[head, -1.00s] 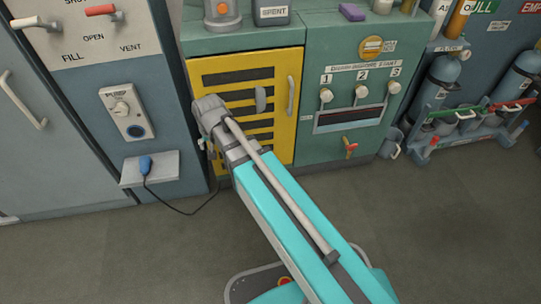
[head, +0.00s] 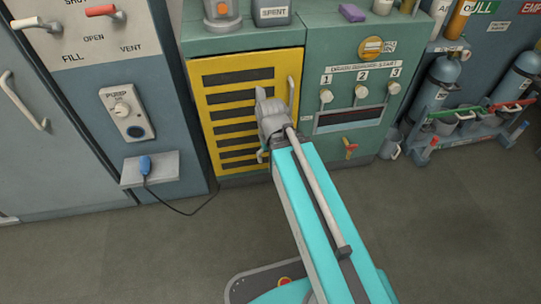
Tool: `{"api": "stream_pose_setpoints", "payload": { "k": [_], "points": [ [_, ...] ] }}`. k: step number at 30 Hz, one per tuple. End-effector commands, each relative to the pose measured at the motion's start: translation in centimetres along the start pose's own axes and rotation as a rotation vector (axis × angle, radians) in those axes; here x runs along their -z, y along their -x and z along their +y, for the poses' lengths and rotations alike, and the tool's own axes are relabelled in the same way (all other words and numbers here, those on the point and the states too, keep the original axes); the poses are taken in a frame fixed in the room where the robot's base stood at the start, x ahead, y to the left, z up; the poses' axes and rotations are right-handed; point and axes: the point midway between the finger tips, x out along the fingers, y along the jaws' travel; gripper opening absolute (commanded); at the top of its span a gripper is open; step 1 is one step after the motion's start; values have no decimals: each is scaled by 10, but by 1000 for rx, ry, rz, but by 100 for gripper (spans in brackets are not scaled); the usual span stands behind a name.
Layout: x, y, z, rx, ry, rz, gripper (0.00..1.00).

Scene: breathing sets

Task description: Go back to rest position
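My turquoise arm reaches up from the bottom right. Its grey wrist and what I can see of my gripper (head: 262,100) are in front of the right part of the yellow slatted door (head: 228,113). The gripper is left of the door's upright grey handle (head: 291,92) and looks apart from it. I cannot tell the exact depth between them. The wrist hides much of the gripper, so its opening is unclear. No held object shows. The yellow door looks shut.
A green panel (head: 366,72) with numbered knobs stands to the right, with an orange-red valve (head: 349,147) low on it. Gas cylinders (head: 440,80) stand further right. At left, a blue plug (head: 145,165) with a dark cable rests on a shelf. The floor (head: 440,210) is clear.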

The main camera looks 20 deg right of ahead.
Motion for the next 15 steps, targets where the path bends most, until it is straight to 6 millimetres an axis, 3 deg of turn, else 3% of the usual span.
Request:
{"api": "stream_pose_setpoints", "payload": {
  "k": [8,15],
  "points": [
    [0,12,0,0,0,1,82],
    [0,47,0,0,-1,1,82]
  ]
}}
